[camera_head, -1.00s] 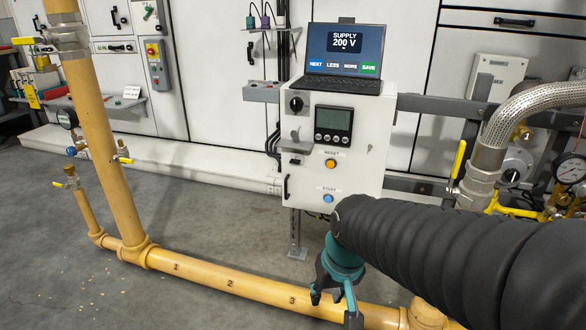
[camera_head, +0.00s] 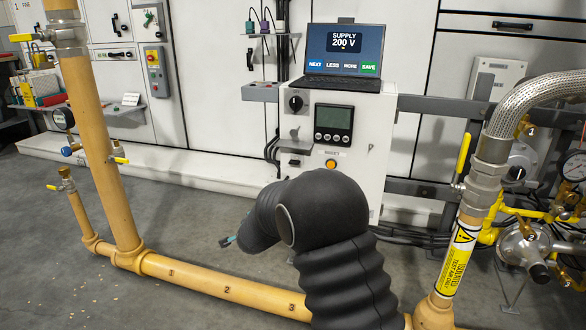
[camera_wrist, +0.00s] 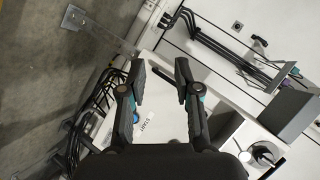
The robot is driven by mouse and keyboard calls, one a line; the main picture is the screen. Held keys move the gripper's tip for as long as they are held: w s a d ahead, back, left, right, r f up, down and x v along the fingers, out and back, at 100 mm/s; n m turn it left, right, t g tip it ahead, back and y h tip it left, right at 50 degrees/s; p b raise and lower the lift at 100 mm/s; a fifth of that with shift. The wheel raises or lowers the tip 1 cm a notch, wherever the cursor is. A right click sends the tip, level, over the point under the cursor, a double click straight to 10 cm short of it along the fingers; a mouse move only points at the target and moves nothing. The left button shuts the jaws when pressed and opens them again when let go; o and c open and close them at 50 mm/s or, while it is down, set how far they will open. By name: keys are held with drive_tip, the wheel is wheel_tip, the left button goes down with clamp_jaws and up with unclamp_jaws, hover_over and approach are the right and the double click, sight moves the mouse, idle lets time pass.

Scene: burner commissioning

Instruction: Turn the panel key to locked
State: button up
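The white control panel (camera_head: 350,185) stands in the middle of the head view. My gripper is mostly hidden behind my black-sleeved arm in the head view; only a small teal and dark tip (camera_head: 228,241) shows at left. In the wrist view my gripper (camera_wrist: 161,68) is open and empty, its fingers over the panel front, near a black bar handle (camera_wrist: 165,79). The START label and blue button (camera_wrist: 137,117) show between the fingers. No key shows clearly there.
The panel carries a black rotary switch (camera_head: 296,103), a display (camera_head: 333,122) and an orange RESET button (camera_head: 331,163). A laptop (camera_head: 343,58) sits on top. A yellow pipe (camera_head: 205,287) crosses the floor in front. Valves and a braided hose (camera_head: 535,95) crowd the right.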

drive_tip(key=w+d+r+m+t+h, duration=0.3)
drive_tip(key=w+d+r+m, duration=0.1)
drive_tip(key=r+m, duration=0.15)
drive_tip(key=m+t+h, duration=0.1)
drive_tip(key=m+h, duration=0.3)
approach(293, 163)
drive_tip(key=x, duration=1)
drive_tip(key=shift+f, duration=0.1)
clamp_jaws()
